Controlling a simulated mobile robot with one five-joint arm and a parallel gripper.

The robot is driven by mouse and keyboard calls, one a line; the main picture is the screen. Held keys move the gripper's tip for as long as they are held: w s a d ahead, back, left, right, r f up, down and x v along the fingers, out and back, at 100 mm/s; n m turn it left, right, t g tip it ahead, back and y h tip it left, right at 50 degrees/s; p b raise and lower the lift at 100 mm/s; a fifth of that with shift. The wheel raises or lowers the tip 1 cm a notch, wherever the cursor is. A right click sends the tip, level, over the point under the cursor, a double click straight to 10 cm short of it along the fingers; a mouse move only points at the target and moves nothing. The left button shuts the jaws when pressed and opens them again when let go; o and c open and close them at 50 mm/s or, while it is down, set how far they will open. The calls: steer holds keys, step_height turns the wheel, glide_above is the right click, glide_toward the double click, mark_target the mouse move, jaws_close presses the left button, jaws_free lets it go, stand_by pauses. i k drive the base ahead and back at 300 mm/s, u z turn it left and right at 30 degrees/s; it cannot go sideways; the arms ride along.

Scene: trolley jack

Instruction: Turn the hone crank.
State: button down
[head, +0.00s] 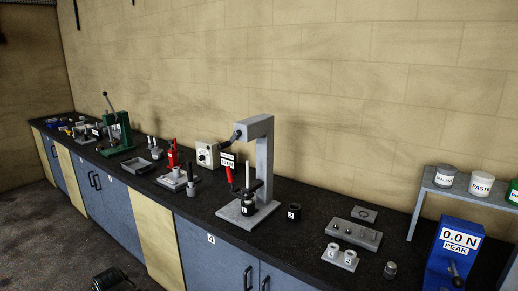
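A grey stand (263,160) with a tall column and an overhanging top arm stands on the dark bench near the middle of the head view. A dark crank-like arm (238,135) juts left from its top. A red handle (229,175) hangs lower on its left side, beside a small white label (228,157). I cannot tell for sure which of these is the hone crank. A pale upright rod and a black part sit under the overhang. My gripper does not show, and nothing touches the stand.
The bench (300,222) runs along the wall above blue cabinets (207,250). A green press (118,132) stands far left, a white dial box (207,153) behind the stand. A blue force gauge (452,252) and grey shelf (465,190) stand right. A dark object (110,279) shows low left.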

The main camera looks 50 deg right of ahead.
mark_target(224, 145)
steer(key=z, duration=0.4)
steer(key=i, duration=1)
steer(key=u, duration=0.05)
